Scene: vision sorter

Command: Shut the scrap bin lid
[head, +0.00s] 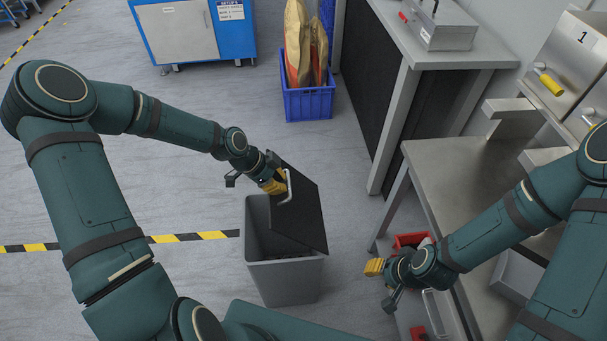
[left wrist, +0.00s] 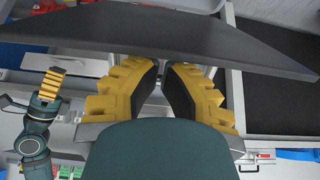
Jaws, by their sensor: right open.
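The grey scrap bin (head: 284,282) stands on the floor in the middle of the head view, its mouth partly uncovered. Its dark lid (head: 309,216) is raised and tilted, with a pale bar handle (head: 287,187) near its upper edge. My left gripper (head: 275,186) is at this handle. In the left wrist view, its yellow fingers (left wrist: 160,74) are close together at the tips, just under the dark lid slab (left wrist: 200,40); whether they grip the handle is unclear. My right gripper (head: 374,267) is open and empty, right of the bin.
A steel workbench (head: 455,185) stands to the right, with a red bin (head: 411,240) near its leg. A blue crate (head: 307,104) with paper sacks stands behind. A blue cabinet (head: 193,32) is at the back. Floor left of the bin is clear, with striped tape (head: 195,237).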

